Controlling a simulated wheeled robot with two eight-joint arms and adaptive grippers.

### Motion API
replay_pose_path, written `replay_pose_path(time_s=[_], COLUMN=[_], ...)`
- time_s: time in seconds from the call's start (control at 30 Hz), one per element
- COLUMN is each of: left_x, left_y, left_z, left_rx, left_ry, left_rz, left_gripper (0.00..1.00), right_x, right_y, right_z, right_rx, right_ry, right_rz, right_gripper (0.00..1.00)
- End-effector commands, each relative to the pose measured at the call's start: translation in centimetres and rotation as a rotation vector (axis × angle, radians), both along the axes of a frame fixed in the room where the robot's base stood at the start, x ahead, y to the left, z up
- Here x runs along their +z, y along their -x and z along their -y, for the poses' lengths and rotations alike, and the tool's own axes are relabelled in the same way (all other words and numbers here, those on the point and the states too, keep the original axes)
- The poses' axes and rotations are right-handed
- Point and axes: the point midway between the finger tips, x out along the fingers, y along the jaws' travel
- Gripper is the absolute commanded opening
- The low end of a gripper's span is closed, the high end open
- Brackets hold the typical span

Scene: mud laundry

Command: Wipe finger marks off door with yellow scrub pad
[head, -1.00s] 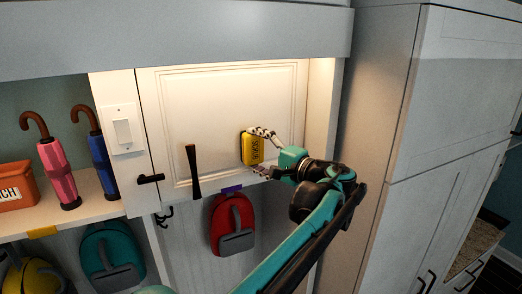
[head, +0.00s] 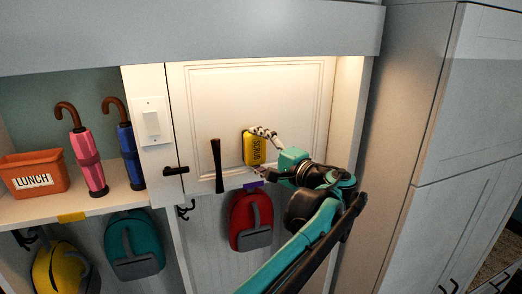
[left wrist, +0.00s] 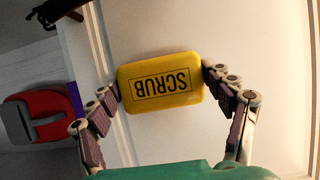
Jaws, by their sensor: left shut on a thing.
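The white panelled cabinet door (head: 290,95) is shut and lit from above. My left gripper (head: 257,150) is shut on the yellow scrub pad (head: 254,148), marked SCRUB, at the lower middle of the door. The left wrist view shows the pad (left wrist: 160,85) between the two fingers of the gripper (left wrist: 162,88), one at each end. The pad is at or close to the door face; I cannot tell if it touches. No finger marks can be made out, and the door behind the pad is hidden. My right gripper is not in view.
A dark upright bar (head: 217,165) and a black latch (head: 176,170) are left of the pad. A red backpack (head: 251,222) hangs below. A light switch (head: 151,123), umbrellas (head: 89,160) and an orange LUNCH bin (head: 34,174) are further left. A tall cabinet (head: 450,130) stands right.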

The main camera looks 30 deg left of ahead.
Motion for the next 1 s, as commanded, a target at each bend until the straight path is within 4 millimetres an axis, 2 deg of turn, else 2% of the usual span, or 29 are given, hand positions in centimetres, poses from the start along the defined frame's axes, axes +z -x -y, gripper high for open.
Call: replay_pose_path(time_s=[0.17, 0.7, 1.0], left_x=[0.0, 0.0, 0.0], left_y=[0.1, 3.5, 3.8], left_z=[0.3, 4.4, 4.6], left_rx=[-0.003, -0.003, -0.001], left_ry=[0.0, 0.0, 0.0], left_rz=[0.0, 0.0, 0.0], left_gripper=[0.57, 0.57, 0.57], right_x=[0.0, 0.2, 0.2], right_y=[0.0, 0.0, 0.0], right_z=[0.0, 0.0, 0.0], right_rx=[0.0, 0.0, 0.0], right_ry=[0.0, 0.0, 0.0], right_rz=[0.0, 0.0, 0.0], right_gripper=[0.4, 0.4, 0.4])
